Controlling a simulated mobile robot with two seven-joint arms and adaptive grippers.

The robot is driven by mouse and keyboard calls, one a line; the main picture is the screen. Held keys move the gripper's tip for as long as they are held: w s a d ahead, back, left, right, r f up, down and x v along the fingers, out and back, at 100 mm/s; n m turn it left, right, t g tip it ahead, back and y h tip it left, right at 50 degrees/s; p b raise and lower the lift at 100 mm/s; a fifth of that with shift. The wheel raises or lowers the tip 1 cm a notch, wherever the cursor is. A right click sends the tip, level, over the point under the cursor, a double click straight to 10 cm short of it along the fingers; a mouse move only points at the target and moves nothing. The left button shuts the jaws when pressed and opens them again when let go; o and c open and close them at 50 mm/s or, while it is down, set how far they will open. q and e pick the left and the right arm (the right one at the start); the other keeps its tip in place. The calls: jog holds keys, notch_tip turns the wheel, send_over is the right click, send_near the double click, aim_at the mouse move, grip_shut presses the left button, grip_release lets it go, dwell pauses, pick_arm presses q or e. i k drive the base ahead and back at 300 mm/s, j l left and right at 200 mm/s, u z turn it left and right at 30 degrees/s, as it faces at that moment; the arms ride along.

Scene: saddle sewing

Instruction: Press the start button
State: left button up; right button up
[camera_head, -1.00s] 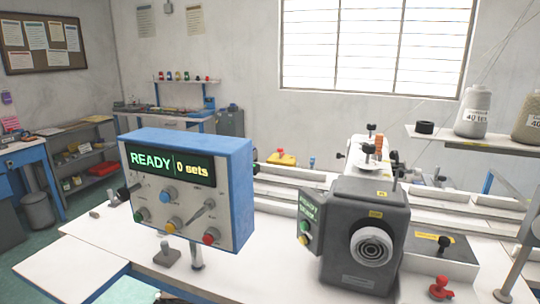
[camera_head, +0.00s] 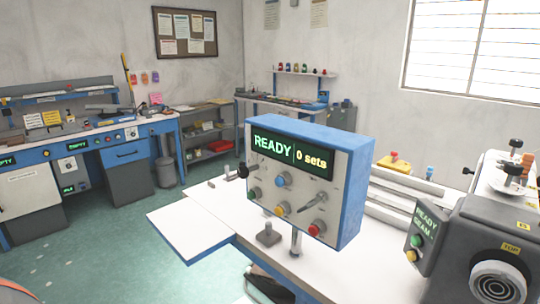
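A blue-edged control box (camera_head: 303,180) stands on a post above the white table, its display reading "READY" and "0 sets". Its face carries a green button (camera_head: 254,194), a blue button (camera_head: 281,179), a yellow button (camera_head: 279,210), a red button (camera_head: 316,228) and a lever (camera_head: 313,202). The dark machine head (camera_head: 478,245) at right has a small panel with another green button (camera_head: 417,241) and a yellow button (camera_head: 411,256). I cannot read which button is marked start. Neither gripper can be made out.
The white table (camera_head: 195,228) has a bare extension at left. A dark piece (camera_head: 268,285) with pale edges shows below the table edge; I cannot tell what it is. A blue workbench (camera_head: 125,155) stands at far left, with open green floor (camera_head: 110,235) before it.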

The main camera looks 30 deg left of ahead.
aim_at(251, 196)
jog(key=j+z, duration=1)
jog(key=j, duration=0.65)
jog(key=k+j, duration=0.1)
jog(key=j, duration=0.85)
jog(key=k+j, duration=0.15)
jog(key=j, duration=0.75)
jog(key=k+j+z, duration=0.1)
jog(key=j, duration=0.35)
jog(key=k, duration=0.05)
